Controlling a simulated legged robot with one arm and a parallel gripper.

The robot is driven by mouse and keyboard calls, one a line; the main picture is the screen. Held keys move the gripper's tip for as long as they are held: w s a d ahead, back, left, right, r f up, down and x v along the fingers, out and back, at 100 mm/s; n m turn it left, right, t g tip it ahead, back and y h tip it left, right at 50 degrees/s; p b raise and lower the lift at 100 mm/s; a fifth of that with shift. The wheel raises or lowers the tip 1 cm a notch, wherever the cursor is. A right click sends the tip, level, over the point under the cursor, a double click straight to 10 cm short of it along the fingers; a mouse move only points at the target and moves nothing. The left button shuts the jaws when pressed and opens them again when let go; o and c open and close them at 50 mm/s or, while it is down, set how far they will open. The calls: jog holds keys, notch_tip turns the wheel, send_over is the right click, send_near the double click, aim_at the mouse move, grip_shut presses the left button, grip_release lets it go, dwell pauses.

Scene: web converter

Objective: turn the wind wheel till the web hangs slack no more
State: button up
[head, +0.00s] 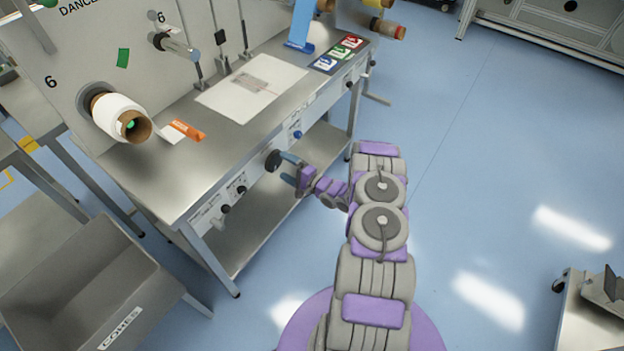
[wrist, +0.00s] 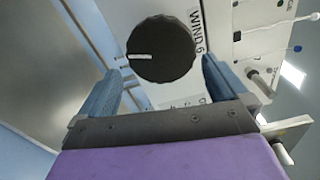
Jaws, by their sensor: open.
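The wind wheel is a black ribbed knob (wrist: 160,50) with a white mark pointing left, beside a "WIND 6" label in the wrist view. In the head view the dark knob (head: 273,160) sits on the bench's front panel. My gripper (head: 285,169) is open in front of it. In the wrist view my gripper (wrist: 161,68) has one blue finger toward each side of the knob; I cannot tell whether they touch it. A white roll (head: 117,113) on a brown core is mounted by a "6" on the upright panel. I cannot make out a slack web span.
The steel bench top (head: 150,170) holds a white sheet (head: 251,88) and an orange-tipped tag (head: 186,131). More small knobs (head: 224,209) line the front panel. A grey bin labelled "CORES" (head: 120,328) stands lower left.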

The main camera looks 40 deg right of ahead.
jog(key=p+v, duration=0.1)
jog(key=v, duration=1.3)
jog(key=shift+d+p, duration=0.15)
jog(key=shift+p, duration=0.2)
jog(key=shift+w, duration=0.15)
jog(key=n+b, duration=0.7)
jog(key=n, duration=1.1)
send_near(276, 163)
jog(key=x, duration=0.8)
jog(key=shift+w, duration=0.2)
jog(key=c, duration=0.7)
